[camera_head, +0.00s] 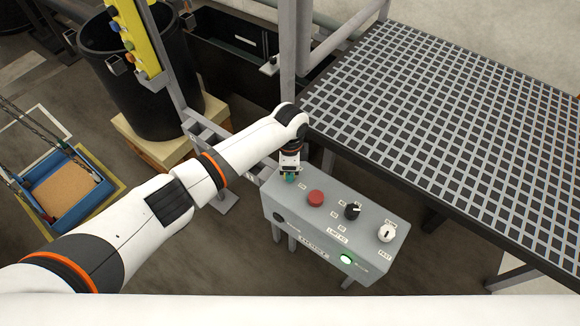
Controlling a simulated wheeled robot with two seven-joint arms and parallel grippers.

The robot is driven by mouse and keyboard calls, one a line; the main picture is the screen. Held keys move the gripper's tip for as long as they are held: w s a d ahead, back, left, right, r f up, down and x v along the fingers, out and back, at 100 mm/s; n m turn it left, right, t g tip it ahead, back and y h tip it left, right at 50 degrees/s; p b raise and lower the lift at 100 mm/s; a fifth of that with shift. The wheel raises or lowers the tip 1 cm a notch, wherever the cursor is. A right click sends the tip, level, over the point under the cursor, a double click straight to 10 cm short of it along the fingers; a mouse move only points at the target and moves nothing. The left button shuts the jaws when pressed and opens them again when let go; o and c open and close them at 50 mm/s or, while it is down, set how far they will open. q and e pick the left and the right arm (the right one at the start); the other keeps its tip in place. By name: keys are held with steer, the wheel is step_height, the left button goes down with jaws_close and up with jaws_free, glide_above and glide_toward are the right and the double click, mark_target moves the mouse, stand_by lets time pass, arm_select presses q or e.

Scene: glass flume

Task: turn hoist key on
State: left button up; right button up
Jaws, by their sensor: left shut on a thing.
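A grey control box (330,225) stands at the lower middle in front of the dark grating. Its top carries a red button (315,198), a black selector knob (352,211) and a round white switch (386,233). A green lamp (347,259) glows on its front. My left gripper (290,176) points down at the box's far left corner, shut on a small green part (290,179). The fingers hide most of this part, so I cannot tell whether it is the hoist key or how it is turned. My right gripper is out of view.
A raised grating platform (440,130) fills the right side behind the box. A black bin (145,85) stands on a wooden base at the upper left, beside a yellow post (138,35). A blue tray (60,190) hangs at the far left. Grey posts rise behind my arm.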

arm_select(q)
steer(key=o, duration=1)
steer(key=shift+r, duration=0.1)
step_height(320, 180, up, 12)
steer(key=shift+b, duration=1.15)
